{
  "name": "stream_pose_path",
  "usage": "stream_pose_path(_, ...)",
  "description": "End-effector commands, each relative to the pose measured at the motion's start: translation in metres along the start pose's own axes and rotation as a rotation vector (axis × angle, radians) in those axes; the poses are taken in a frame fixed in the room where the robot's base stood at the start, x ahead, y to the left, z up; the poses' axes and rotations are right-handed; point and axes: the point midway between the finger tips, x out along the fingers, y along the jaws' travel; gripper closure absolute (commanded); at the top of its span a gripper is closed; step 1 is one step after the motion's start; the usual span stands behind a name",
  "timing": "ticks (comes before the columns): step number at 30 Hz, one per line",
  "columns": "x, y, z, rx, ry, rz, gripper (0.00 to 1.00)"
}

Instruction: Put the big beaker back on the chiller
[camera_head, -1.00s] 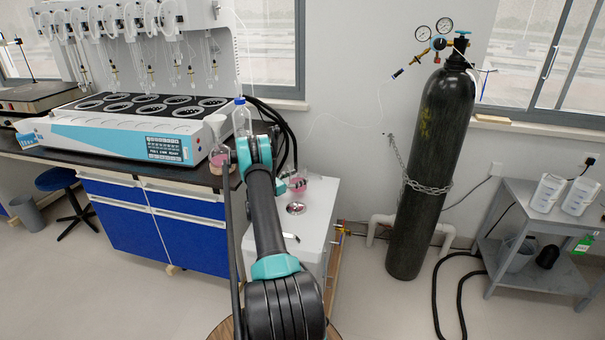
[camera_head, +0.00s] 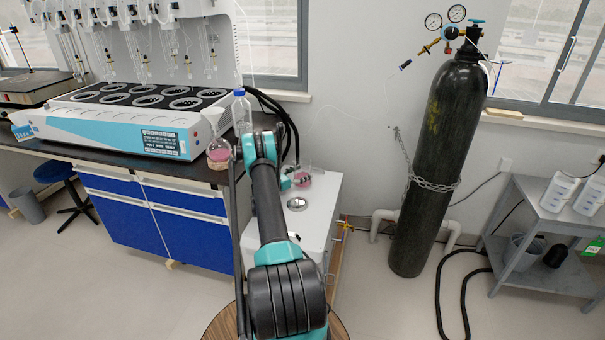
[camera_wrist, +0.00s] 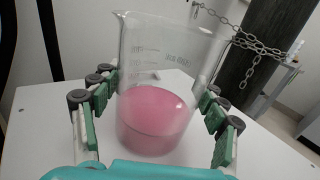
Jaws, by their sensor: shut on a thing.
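The big beaker (camera_wrist: 160,95) is clear glass with pink liquid, and it stands between the green-padded fingers of my gripper (camera_wrist: 162,118), which is shut on it. In the head view the beaker (camera_head: 302,178) is small and partly hidden by my gripper (camera_head: 293,180), at the back of the white chiller (camera_head: 312,220). The beaker looks nearly upright over the white top (camera_wrist: 45,130). I cannot tell whether its base touches that top.
A round metal-looking disc (camera_head: 297,203) is on the chiller's top, in front of the beaker. A pink-filled flask (camera_head: 219,155) and a blue-capped bottle (camera_head: 241,112) stand on the bench beside the distiller (camera_head: 120,125). A chained black gas cylinder (camera_head: 440,160) stands at right.

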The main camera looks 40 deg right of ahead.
Motion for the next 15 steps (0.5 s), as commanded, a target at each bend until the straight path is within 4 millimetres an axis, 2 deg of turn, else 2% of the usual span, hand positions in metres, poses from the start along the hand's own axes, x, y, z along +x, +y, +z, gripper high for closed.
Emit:
stream_pose_path(1, -0.0001, 0.0000, -0.0013, 0.000, 0.000, 0.000, 0.26)
stream_pose_path(6, -0.0001, 0.0001, -0.0008, 0.000, 0.000, 0.000, 0.06)
stream_pose_path(15, -0.0001, 0.0001, -0.0005, 0.000, 0.000, 0.000, 0.06)
